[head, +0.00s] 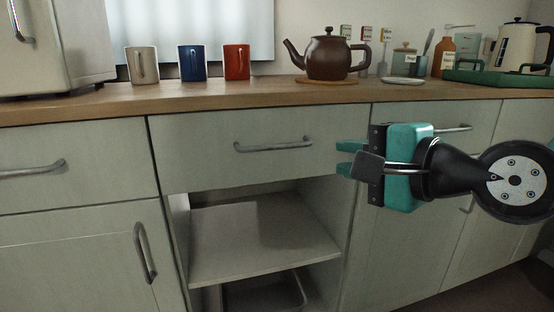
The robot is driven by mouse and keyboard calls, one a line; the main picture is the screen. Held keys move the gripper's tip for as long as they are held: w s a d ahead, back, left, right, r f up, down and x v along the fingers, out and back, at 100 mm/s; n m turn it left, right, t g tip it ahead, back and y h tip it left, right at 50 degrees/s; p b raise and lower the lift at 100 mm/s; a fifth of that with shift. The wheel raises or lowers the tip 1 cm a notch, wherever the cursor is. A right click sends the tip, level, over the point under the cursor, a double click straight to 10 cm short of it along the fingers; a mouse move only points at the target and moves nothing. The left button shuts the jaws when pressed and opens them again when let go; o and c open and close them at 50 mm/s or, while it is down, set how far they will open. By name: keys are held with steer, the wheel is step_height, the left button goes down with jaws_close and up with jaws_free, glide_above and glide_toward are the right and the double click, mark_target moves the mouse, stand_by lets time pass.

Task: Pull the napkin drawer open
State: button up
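Three closed drawer fronts show under the counter, and I see no label telling which is the napkin drawer. The middle drawer (200,150) has a metal bar handle (273,146). The left drawer (75,160) has a similar handle (32,168). The right drawer (480,118) is partly hidden behind my gripper, and part of its handle (455,128) shows. My gripper (348,157) points left, in front of the middle drawer's right end, right of its handle and apart from it. Its teal fingertips are apart with nothing between them, so it is open.
An open shelf (255,240) lies below the middle drawer, with cabinet doors on both sides. On the wooden counter (210,95) stand three mugs (192,62), a brown teapot (328,58), jars and a green tray (490,78). The space before the middle handle is clear.

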mark_target(279, 147)
steer(key=p+x, duration=1.3)
steer(key=x, duration=0.3)
steer(key=shift+w+a, duration=0.15)
steer(key=shift+a, duration=0.05)
jaws_close()
